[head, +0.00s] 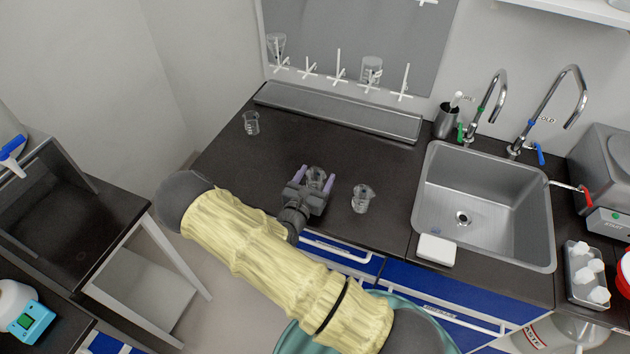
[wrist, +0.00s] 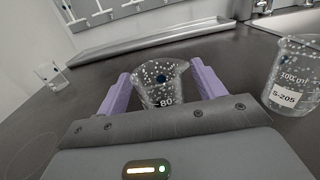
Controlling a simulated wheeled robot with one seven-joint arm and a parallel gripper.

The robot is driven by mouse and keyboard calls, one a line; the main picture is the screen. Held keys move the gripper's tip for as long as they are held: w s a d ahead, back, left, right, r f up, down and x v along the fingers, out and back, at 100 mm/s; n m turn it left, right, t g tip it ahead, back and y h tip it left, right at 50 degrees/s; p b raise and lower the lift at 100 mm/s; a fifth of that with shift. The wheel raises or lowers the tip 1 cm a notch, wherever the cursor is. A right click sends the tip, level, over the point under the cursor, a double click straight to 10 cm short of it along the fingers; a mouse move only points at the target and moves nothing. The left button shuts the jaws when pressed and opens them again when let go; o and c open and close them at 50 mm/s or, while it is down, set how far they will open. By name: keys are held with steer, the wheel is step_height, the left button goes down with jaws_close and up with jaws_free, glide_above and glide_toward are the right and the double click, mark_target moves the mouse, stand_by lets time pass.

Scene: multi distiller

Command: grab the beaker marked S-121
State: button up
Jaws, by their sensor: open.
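My gripper (head: 315,183) is open above the dark counter. Its two purple fingers stand on either side of a clear glass beaker (wrist: 162,80). This beaker also shows between the fingers in the head view (head: 317,174); its lower part and most of its markings are hidden by my gripper, and I cannot read a label on it. A second beaker (head: 362,198) stands just right of my gripper; the wrist view shows its label as S-205 (wrist: 285,96). A third beaker (head: 251,123) stands at the back left, small in the wrist view (wrist: 51,76), its label unreadable. I cannot read S-121 anywhere.
A drying rack (head: 339,68) with white pegs holds glassware on the back wall, above a long metal tray (head: 338,113). A steel sink (head: 484,207) with two taps lies right, with a white block (head: 436,249) at its front edge. The counter left of my gripper is mostly clear.

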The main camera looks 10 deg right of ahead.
stand_by(0.4)
steer(key=c, duration=1.1)
steer(key=shift+o, duration=0.2)
step_height(320, 180, up, 10)
steer(key=shift+r+b, duration=0.1)
steer(key=shift+b, duration=0.2)
